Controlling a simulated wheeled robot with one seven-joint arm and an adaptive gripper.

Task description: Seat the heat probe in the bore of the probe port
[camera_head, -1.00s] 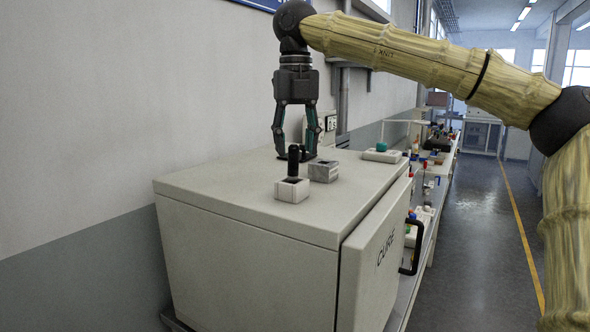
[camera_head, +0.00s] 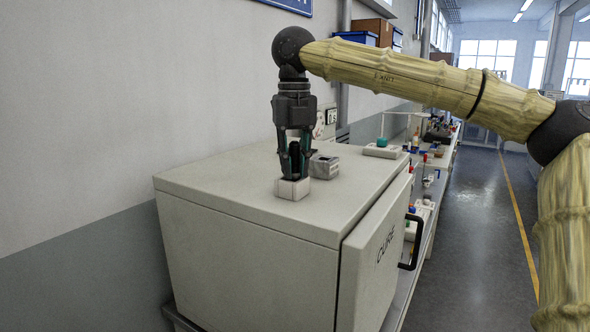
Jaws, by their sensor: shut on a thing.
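The heat probe, a dark upright cylinder (camera_head: 294,153), stands in a small white block (camera_head: 292,189) on top of the cream cabinet. My gripper (camera_head: 294,172) points straight down over this block, its fingers closed around the probe. The fingers hide most of the probe, and its lower end is out of sight at the block. A small grey metal block (camera_head: 325,168) with a dark opening in its top sits just right of and behind the white block, close to my gripper. I cannot tell for certain which block is the probe port.
The cream cabinet (camera_head: 250,215) has a clear top around the blocks. Its door (camera_head: 372,255) with a black handle (camera_head: 411,245) is at the right front. A pale box with a green knob (camera_head: 382,146) stands behind. The wall is close on the left.

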